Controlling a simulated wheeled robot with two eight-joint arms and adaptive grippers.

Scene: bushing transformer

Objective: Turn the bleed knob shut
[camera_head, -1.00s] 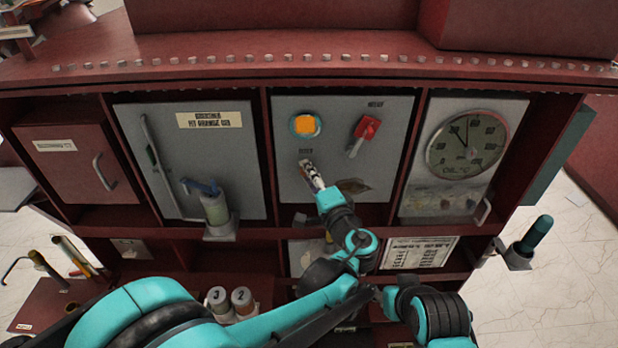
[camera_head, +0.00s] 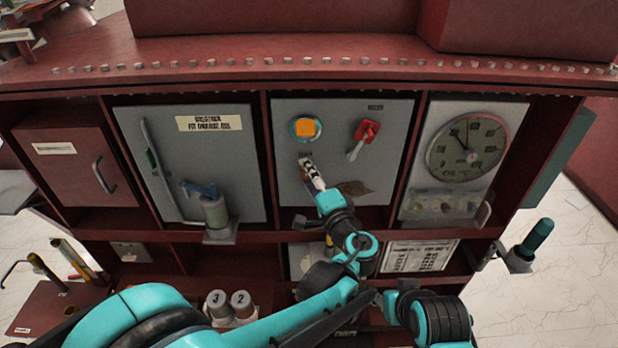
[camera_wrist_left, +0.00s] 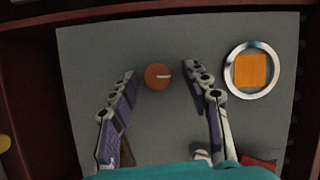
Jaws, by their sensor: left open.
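A round orange-brown knob (camera_wrist_left: 158,77) with a short pale mark sits on a grey panel (camera_wrist_left: 105,50) in the left wrist view. The mark lies nearly level in that view. My left gripper (camera_wrist_left: 159,71) is open, with one finger on each side of the knob and a visible gap to both. In the head view my left gripper (camera_head: 309,166) is at the panel, below the square orange button (camera_head: 307,127). The gripper largely hides the knob there. My right gripper is not in view.
A red-handled switch (camera_head: 366,131) is up and right of the gripper. A round dial gauge (camera_head: 467,147) is farther right. A grey door (camera_head: 240,165) with a pump-like handle is to the left. A shelf edge (camera_head: 255,235) runs below the panel.

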